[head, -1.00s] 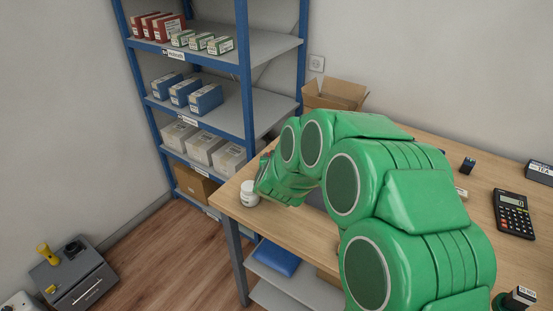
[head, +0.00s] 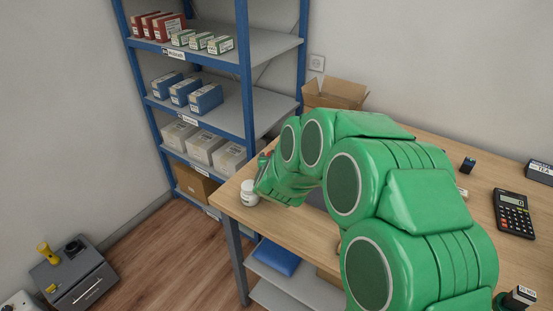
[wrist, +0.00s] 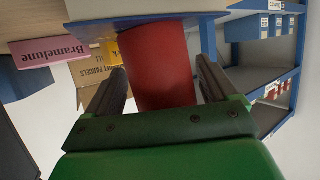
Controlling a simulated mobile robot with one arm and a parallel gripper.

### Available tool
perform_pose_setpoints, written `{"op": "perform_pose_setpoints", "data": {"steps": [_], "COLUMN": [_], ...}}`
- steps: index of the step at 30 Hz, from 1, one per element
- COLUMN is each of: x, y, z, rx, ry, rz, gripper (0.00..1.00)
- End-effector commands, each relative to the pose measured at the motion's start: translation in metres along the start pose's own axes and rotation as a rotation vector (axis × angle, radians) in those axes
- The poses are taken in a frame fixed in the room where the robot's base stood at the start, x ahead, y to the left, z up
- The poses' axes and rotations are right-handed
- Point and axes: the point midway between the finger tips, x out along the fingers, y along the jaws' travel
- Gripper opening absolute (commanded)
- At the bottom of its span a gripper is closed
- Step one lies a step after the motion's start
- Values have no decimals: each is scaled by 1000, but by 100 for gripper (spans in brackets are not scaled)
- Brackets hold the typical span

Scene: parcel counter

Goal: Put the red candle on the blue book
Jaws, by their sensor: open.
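The red candle (wrist: 158,70) fills the middle of the wrist view, between the two fingers of my gripper (wrist: 165,85). The fingers are open, with a gap showing beside the candle on the right. The candle's far end meets the blue edge of the blue book (wrist: 200,20); pale pages show beside that edge. The candle appears to stand on the book, but the contact is only partly visible. In the head view my gripper (head: 272,180) is over the table's left end, and my arm hides the book and most of the candle.
A white jar (head: 249,194) stands close to my gripper at the table's left edge. A pink book (wrist: 50,50) shows in the wrist view. An open carton (head: 338,93) is behind my arm. A blue-framed shelf (head: 243,80) stands to the left. A calculator (head: 514,214) lies at right.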

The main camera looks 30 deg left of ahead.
Motion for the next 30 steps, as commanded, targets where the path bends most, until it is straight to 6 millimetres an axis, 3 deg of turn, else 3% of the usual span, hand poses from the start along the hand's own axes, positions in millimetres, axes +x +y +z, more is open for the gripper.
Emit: {"op": "perform_pose_setpoints", "data": {"steps": [21,30], "x": [-86,-111], "y": [-1,0], "z": [-1,0], "rx": [-1,-1], "ry": [1,0], "rz": [-2,-1], "gripper": [86,86]}}
